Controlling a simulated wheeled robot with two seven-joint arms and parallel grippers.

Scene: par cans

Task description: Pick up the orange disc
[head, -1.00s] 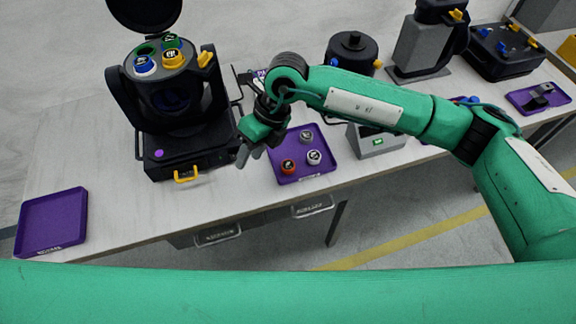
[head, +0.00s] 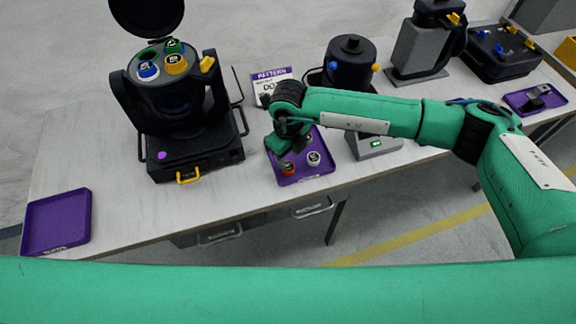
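The orange disc (head: 288,169) lies in the purple tray (head: 318,178) at the middle of the bench. It has a pale marked top, and its far side is partly covered by my gripper. A white-topped disc (head: 314,159) lies to its right in the same tray. My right gripper (head: 286,154) hangs over the tray's far left part, pointing down, just behind and above the orange disc. Its fingers are too small and overlapped to tell open from shut, or whether they touch the disc. The third disc of the tray is hidden behind the gripper. My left gripper is out of view.
A black par can (head: 185,120) stands at left with green, blue and yellow discs on its head. An empty purple tray (head: 57,220) lies at far left. A sign (head: 270,85) stands behind my gripper. A grey box (head: 374,145) with a green display stands right of the tray.

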